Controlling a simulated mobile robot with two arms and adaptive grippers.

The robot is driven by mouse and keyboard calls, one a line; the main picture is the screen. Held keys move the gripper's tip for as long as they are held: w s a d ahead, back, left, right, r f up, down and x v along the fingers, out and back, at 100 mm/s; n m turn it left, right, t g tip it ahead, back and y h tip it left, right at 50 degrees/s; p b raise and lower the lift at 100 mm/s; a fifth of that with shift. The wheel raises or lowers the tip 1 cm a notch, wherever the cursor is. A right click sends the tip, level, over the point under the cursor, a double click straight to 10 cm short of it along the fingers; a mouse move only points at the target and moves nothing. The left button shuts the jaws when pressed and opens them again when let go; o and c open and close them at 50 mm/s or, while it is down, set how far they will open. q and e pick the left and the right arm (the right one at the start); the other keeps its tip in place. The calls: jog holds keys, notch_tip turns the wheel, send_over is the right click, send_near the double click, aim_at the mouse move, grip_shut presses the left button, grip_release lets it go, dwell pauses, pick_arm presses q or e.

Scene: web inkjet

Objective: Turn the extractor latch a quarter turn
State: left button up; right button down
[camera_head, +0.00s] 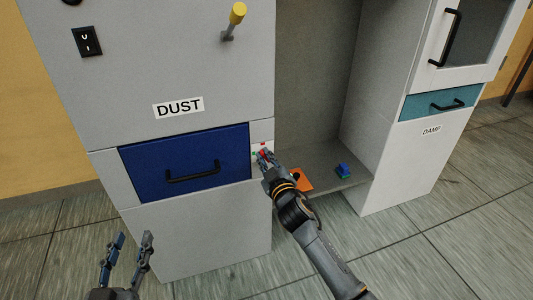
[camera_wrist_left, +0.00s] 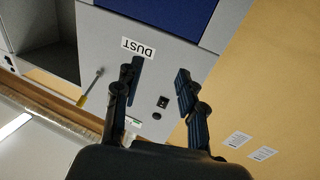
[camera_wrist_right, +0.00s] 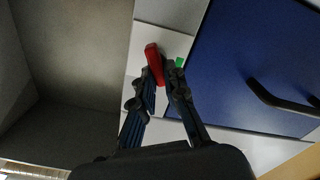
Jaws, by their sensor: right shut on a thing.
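The red extractor latch (camera_head: 263,151) is on the narrow grey strip right of the blue drawer front. My right gripper (camera_head: 264,158) is shut on it and hides part of it. In the right wrist view the red latch (camera_wrist_right: 154,62) shows between the fingers (camera_wrist_right: 161,74), slightly tilted in the picture. A small green mark (camera_wrist_right: 179,62) is beside it, on the drawer's side. My left gripper (camera_head: 133,238) is open and empty, low in front of the cabinet. It also shows open in the left wrist view (camera_wrist_left: 160,70).
The blue drawer (camera_head: 185,165) has a black handle and sits below the DUST label (camera_head: 178,107). A yellow-tipped lever (camera_head: 237,14) sticks out above. Right of the latch is an open bay with a shelf (camera_head: 325,165), holding an orange piece (camera_head: 303,180) and a blue-green block (camera_head: 343,170).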

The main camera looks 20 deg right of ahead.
jog(key=n, duration=0.2)
jog(key=n+p, duration=0.1)
jog(key=n, duration=0.2)
jog(key=shift+a+r+n, duration=0.1)
jog(key=shift+a+n, duration=0.1)
jog(key=shift+n, duration=0.1)
jog(key=n, duration=0.2)
jog(key=shift+n+p, duration=0.3)
pick_arm(q)
notch_tip(320, 180, down, 9)
jog(key=s+a+g+y, duration=0.1)
jog(key=s+a+g, duration=0.1)
jog(key=g, duration=0.3)
jog(key=shift+s+y, duration=0.4)
jog(key=shift+s, duration=0.05)
pick_arm(e)
jog(key=shift+w+f+n, duration=0.1)
jog(key=shift+f+n, duration=0.05)
jog(key=shift+n, duration=0.65)
jog(key=shift+f+n, duration=0.1)
jog(key=shift+n, duration=0.7)
pick_arm(q)
jog(key=shift+g, duration=0.3)
